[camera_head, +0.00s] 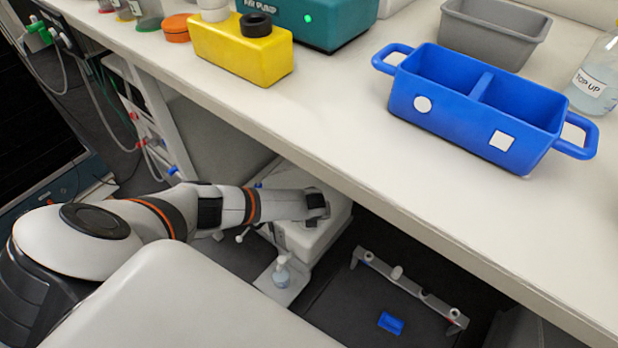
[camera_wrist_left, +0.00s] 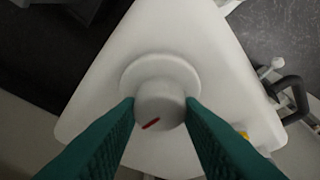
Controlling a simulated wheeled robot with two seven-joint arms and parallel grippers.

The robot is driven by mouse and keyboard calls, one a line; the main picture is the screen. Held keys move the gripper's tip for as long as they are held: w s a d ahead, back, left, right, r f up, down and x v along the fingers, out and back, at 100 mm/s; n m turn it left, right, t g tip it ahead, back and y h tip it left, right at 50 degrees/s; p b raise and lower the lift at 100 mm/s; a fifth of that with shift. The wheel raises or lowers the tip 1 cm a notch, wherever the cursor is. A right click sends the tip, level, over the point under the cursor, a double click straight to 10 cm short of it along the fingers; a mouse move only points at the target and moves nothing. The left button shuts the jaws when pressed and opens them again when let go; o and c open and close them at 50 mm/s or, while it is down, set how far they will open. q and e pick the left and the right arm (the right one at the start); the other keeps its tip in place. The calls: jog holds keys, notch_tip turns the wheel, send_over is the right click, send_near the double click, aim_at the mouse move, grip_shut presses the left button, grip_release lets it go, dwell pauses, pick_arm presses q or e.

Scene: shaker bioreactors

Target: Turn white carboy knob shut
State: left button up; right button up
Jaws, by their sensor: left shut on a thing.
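The white carboy (camera_head: 305,240) stands below the bench, and its top fills much of the left wrist view (camera_wrist_left: 215,75). Its round white knob (camera_wrist_left: 160,92) sits on a raised round collar and has a short red mark, which lies slanted toward the lower left. My left gripper (camera_wrist_left: 160,106) is shut on the knob, with one dark green finger on each side. In the head view my left arm reaches in from the left, and its end (camera_head: 318,207) is over the carboy and hides the knob. My right gripper is not in view.
The white bench (camera_head: 330,130) overhangs close to my left arm. On it are a blue two-part caddy (camera_head: 470,115), a yellow block (camera_head: 240,55) and a grey bin (camera_head: 490,35). Below are a small bottle (camera_head: 281,272), a grey rail (camera_head: 410,285) and a blue piece (camera_head: 391,323).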

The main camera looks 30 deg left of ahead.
pick_arm(q)
jog(key=shift+s+d, duration=0.1)
jog(key=o, duration=1)
jog(key=shift+r, duration=0.15)
jog(key=p+v, duration=0.2)
jog(key=v, duration=0.1)
jog(key=shift+r+p, duration=0.3)
jog(key=shift+r, duration=0.05)
jog(key=p+v, duration=0.3)
jog(key=v, duration=0.5)
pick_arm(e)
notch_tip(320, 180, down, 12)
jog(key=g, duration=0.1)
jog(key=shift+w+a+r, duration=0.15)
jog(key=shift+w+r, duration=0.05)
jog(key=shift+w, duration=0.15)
pick_arm(q)
jog(key=shift+s+d+f, duration=0.1)
jog(key=shift+d, duration=0.05)
